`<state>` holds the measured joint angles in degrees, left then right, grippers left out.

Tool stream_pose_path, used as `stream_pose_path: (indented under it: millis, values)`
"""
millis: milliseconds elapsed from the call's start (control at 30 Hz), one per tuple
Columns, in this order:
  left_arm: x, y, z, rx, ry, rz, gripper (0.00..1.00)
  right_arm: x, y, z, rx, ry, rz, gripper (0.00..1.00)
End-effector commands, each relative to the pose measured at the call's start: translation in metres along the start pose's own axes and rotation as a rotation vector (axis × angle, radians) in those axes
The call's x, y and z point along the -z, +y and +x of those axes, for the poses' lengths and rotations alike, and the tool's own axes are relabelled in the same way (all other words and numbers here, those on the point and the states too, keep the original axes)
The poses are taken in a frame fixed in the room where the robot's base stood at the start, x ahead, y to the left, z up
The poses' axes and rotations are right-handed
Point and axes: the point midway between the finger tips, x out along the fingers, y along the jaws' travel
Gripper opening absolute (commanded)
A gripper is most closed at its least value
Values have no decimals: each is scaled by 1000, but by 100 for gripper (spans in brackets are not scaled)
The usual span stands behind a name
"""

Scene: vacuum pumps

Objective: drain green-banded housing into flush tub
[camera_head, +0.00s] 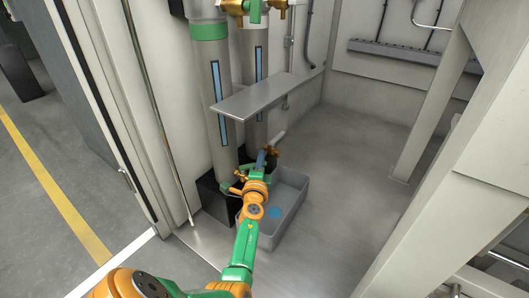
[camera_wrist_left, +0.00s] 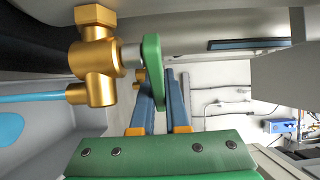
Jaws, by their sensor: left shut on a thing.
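The green-banded housing (camera_head: 209,32) is the left of two tall grey cylinders, with a blue sight strip on its front. A brass drain valve (camera_wrist_left: 97,62) with a green lever (camera_wrist_left: 152,62) shows close up in the left wrist view. My left gripper (camera_head: 264,160) is shut on this lever; its blue fingers (camera_wrist_left: 164,98) sit at either side of it. A light-blue stream (camera_wrist_left: 30,98) comes from the valve's outlet. The grey flush tub (camera_head: 292,208) stands on the floor below, with a small blue patch (camera_head: 275,212) on its bottom. My right gripper is out of view.
A second cylinder (camera_head: 253,88) stands right of the first. A metal shelf (camera_head: 262,98) juts out above my gripper. A black block (camera_head: 212,194) is beside the tub. A white slanted frame (camera_head: 432,85) stands at the right. The floor right of the tub is clear.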

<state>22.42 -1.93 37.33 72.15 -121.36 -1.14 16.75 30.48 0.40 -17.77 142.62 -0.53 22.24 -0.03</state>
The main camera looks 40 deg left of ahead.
Motion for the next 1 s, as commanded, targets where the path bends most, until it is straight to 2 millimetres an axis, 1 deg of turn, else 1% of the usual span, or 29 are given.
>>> stream_pose_path:
  millis: [33, 133, 167, 567, 1000]
  values:
    - [1, 0, -4, 6, 87, 16, 15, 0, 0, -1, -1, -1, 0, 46]
    - [3, 1, -2, 7, 73, 2, 42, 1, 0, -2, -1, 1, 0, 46]
    - [3, 1, -2, 7, 73, 3, 45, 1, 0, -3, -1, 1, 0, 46]
    - [2, 1, -4, 7, 70, 4, 45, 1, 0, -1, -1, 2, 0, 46]
    - [1, 0, -21, 7, 69, 4, 45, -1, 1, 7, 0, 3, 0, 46]
